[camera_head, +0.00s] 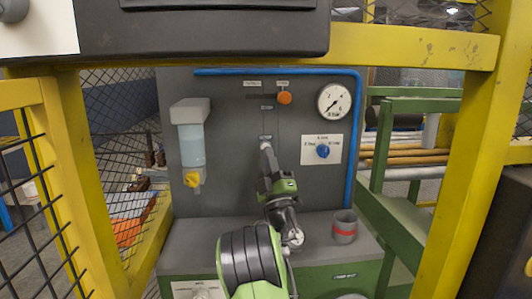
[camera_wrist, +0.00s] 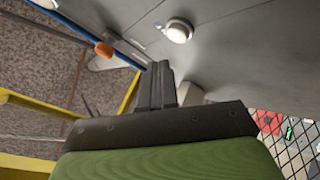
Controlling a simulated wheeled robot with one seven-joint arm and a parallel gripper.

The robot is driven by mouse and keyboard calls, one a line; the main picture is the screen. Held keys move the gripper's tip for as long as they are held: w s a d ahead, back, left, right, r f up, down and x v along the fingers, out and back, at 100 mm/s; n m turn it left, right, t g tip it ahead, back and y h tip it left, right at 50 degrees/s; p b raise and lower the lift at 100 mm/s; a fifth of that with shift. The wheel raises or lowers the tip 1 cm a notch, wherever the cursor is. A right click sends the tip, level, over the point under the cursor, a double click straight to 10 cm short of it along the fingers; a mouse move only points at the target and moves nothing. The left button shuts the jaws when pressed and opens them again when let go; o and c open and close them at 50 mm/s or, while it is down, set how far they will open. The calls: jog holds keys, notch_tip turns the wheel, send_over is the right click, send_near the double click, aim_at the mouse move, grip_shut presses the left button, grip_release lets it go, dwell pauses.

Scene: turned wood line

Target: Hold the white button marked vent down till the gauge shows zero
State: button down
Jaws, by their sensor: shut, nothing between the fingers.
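The gauge (camera_head: 334,101) is a round white dial at the upper right of the grey panel. Its dark needle seems to slant to the lower left; its numbers are too small to read. A round white button (camera_wrist: 178,31) shows on the panel in the wrist view. In the head view, a pale spot at the tip of my gripper (camera_head: 265,147) may be this button, largely hidden. My gripper, also in the wrist view (camera_wrist: 160,70), is shut and empty. Its fingertips are near the button and look apart from it there. The vent marking is not readable.
An orange knob (camera_head: 285,97) is above the gripper. A blue knob on a white plate (camera_head: 322,150) is to the right. A filter bowl with a yellow tap (camera_head: 192,180) hangs left. A grey cup (camera_head: 344,227) stands on the ledge. Yellow posts (camera_head: 464,170) frame the opening.

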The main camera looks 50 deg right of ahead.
jog(key=s+a+b, duration=0.1)
jog(key=s+a, duration=0.1)
jog(key=shift+s+a+b, duration=0.15)
jog(key=shift+s+b, duration=0.2)
jog(key=shift+b, duration=0.05)
dwell(0.3)
jog(key=s+d+m+g+h, duration=0.1)
jog(key=s+m+g+h, duration=0.5)
jog(key=m+g, duration=0.65)
jog(key=s+a+f+n+g+y, duration=0.1)
jog(key=s+a+f+y, duration=0.1)
jog(key=a+f+y, duration=0.8)
jog(key=s+a+f+g+y, duration=0.15)
jog(key=a+f+y, duration=0.45)
jog(key=a, duration=0.8)
jog(key=s+a+f+n+g+y, duration=0.25)
jog(key=s+a+f+n, duration=0.3)
jog(key=s+a, duration=0.5)
notch_tip(320, 180, up, 11)
jog(key=s+p, duration=0.1)
jog(key=p, duration=1.1)
jog(key=shift+s+r+m+g, duration=0.2)
jog(key=shift+s+m+g, duration=0.05)
jog(key=shift+m+g, duration=0.1)
